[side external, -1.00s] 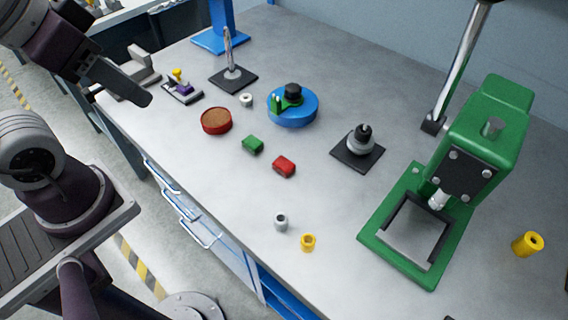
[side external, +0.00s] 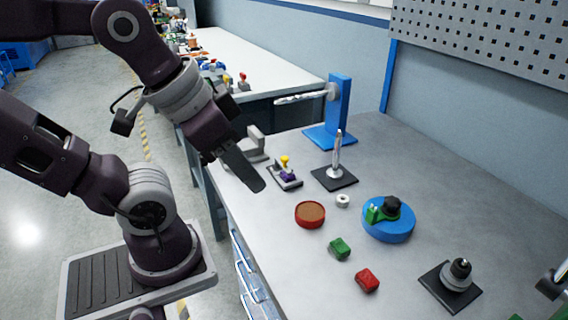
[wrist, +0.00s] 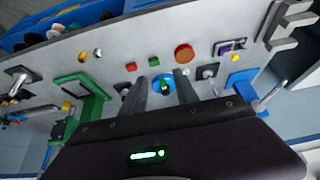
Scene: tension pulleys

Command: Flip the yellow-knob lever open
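The yellow-knob lever (side external: 284,161) sits on a small plate with a purple part, near the left edge of the bench in the side view. It also shows at the upper right of the wrist view (wrist: 236,54). Whether the lever is open cannot be told at this size. My gripper (side external: 254,181) hangs above the bench edge, left of the lever and apart from it. In the wrist view the two fingers of my gripper (wrist: 161,77) are spread apart with nothing held between them.
A grey bracket (side external: 252,144) stands behind the lever. To the right are a black-based upright rod (side external: 336,160), a red round dish (side external: 310,214), a white ring (side external: 343,200) and a blue disc (side external: 388,225). A blue stand (side external: 340,108) rises behind.

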